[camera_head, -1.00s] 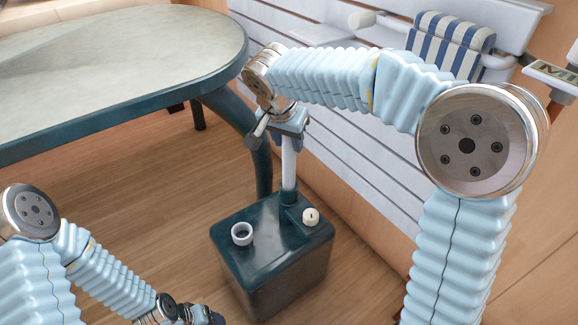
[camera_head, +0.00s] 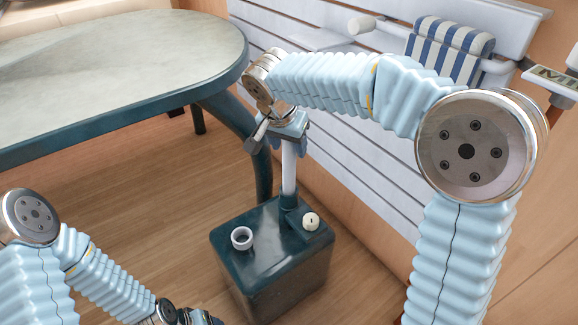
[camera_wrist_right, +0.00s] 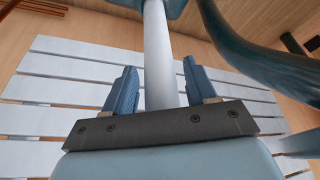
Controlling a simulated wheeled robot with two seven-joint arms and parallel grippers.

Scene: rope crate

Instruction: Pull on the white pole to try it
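The white pole (camera_head: 288,170) stands upright out of the top of a dark teal box (camera_head: 270,285). My right gripper (camera_head: 294,140) is at the pole's upper part. The palm bar hides the pole's near end. My left gripper (camera_head: 205,319) is only just in view at the bottom edge, and its fingers cannot be made out.
A white ring (camera_head: 242,238) and a small cream knob (camera_head: 311,221) are on the box top. A table (camera_head: 120,70) with a teal rim is at upper left. A white slatted panel (camera_head: 350,165) and a striped towel (camera_head: 450,50) are at right. Wooden floor is open left of the box.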

